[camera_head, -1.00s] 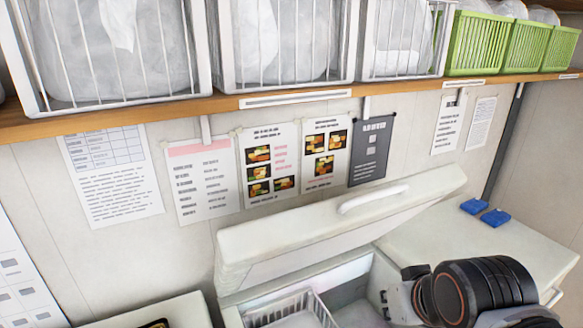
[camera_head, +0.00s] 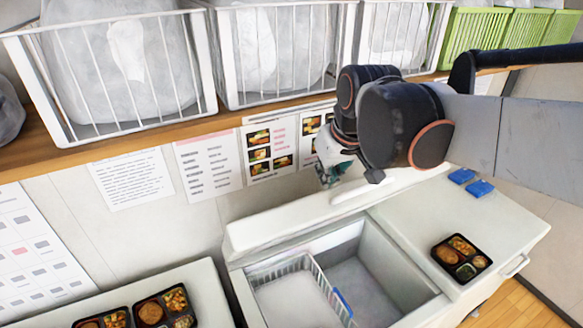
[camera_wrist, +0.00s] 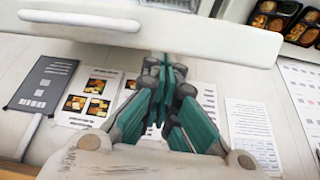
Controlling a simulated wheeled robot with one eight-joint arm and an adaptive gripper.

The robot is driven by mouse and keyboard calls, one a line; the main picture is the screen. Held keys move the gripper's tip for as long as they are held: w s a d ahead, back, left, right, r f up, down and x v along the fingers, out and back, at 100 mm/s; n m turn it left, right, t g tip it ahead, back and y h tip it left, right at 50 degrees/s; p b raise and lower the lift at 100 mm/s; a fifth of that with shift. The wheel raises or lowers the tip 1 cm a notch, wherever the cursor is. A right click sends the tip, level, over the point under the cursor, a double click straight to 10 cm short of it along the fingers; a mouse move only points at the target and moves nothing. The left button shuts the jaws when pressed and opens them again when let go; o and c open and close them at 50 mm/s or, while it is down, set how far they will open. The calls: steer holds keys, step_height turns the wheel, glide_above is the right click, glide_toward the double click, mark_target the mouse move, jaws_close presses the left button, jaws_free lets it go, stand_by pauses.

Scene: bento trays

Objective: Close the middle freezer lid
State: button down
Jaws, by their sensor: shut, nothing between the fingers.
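The middle freezer's white lid (camera_head: 285,222) stands raised at the back of the freezer (camera_head: 437,305), and the box below is open. Its pale bar handle (camera_head: 362,191) is partly hidden by my arm in the head view. In the wrist view the lid (camera_wrist: 225,38) crosses the top, with its handle (camera_wrist: 65,20) at upper left. My gripper (camera_head: 328,176) is shut and empty, near the lid's upper edge by the wall. Its teal fingers (camera_wrist: 165,90) show in front of the wall posters in the wrist view. I cannot tell whether they touch the lid.
A wire basket (camera_head: 319,273) sits inside the freezer. A bento tray (camera_head: 438,256) and blue blocks (camera_head: 479,188) lie on the right freezer's closed top. More bento trays (camera_head: 183,321) are at lower left. A shelf (camera_head: 110,150) with wire baskets hangs above.

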steer(key=w+a+f+n, duration=0.1)
steer(key=w+a, duration=0.4)
steer(key=w, duration=0.1)
steer(key=shift+g, duration=0.4)
steer(key=x, duration=1)
steer(key=shift+s+f+p, duration=0.15)
steer(key=shift+p, duration=0.25)
